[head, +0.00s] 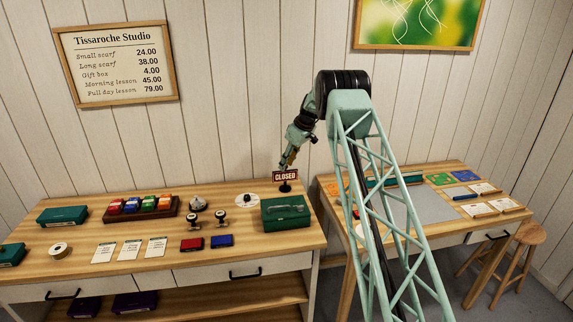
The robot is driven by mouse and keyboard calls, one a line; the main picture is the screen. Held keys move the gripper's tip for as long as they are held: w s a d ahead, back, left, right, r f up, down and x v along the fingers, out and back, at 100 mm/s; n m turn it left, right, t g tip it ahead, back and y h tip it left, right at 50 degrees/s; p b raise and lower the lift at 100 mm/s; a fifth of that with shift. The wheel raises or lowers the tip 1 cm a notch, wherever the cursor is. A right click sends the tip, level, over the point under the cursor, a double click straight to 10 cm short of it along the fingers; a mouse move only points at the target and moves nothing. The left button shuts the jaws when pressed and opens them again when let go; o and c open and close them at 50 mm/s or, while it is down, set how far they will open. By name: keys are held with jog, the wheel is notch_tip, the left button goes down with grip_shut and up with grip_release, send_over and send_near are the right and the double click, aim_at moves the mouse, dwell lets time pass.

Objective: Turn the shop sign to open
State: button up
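The shop sign (285,176) is a small dark red plate on a short black stand, at the back right corner of the left table. Its face reads CLOSED. My gripper (284,168) is just above the top edge of the sign, pointing down. It is small in this view, so I cannot tell whether its fingers touch the sign or whether they are open or shut. The back of the sign is hidden.
A green box (286,213) stands just in front of the sign. A white disc with a dark knob (247,200) lies to its left, beside stamps and a bell (198,204). The right table (418,205) holds a grey mat and cards. The wall is close behind.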

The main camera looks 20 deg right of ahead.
dwell(0.3)
jog(key=c, duration=0.8)
jog(key=shift+c, duration=0.2)
